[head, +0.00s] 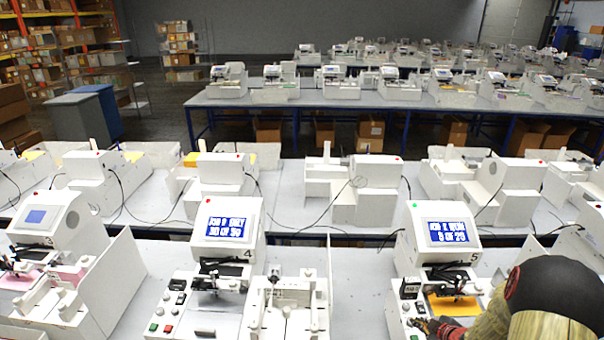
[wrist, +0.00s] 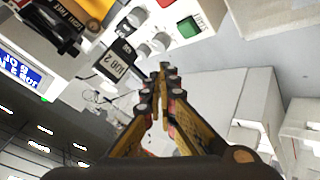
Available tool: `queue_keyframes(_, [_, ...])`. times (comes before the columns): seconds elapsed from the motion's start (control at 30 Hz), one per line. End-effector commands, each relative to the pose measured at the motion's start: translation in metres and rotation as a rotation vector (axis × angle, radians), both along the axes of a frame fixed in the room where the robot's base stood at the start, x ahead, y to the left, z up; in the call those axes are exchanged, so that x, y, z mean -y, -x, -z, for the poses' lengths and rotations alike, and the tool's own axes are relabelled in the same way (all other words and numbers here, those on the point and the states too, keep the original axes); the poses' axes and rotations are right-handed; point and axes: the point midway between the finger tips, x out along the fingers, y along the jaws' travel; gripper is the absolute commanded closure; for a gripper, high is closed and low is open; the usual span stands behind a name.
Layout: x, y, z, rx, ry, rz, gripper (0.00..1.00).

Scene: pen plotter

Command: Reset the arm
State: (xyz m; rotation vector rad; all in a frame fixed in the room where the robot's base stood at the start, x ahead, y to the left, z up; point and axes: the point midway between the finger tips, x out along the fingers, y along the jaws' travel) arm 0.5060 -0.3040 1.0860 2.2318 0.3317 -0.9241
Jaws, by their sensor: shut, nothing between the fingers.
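My gripper (wrist: 162,80) is shut and empty in the wrist view. Its fingertips meet in front of a white plotter's control panel, which has a green START button (wrist: 188,27), a red button, knobs and a label reading JOB 2. In the head view my gripper (head: 428,325) is low at the right, by the front panel of plotter 5 (head: 436,218). That plotter has a lit blue screen (head: 447,232), a green lamp on top and an orange sheet (head: 455,305) on its bed. My arm hides the right part of this machine. Whether the fingertips touch the panel cannot be told.
Plotter 4 (head: 228,222), with a red lamp, stands to the left on the same table (head: 345,262). A bare strip of table lies between plotters 4 and 5. More machines fill the rows behind.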

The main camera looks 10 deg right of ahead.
Motion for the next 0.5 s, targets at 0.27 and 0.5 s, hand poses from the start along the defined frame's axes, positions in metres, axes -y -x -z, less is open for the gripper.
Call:
queue_keyframes(0.27, [0.03, 0.082, 0.044, -0.294, -0.058, 0.334, 1.0])
queue_keyframes(0.5, [0.021, 0.154, -0.013, -0.507, -0.112, 0.789, 1.0])
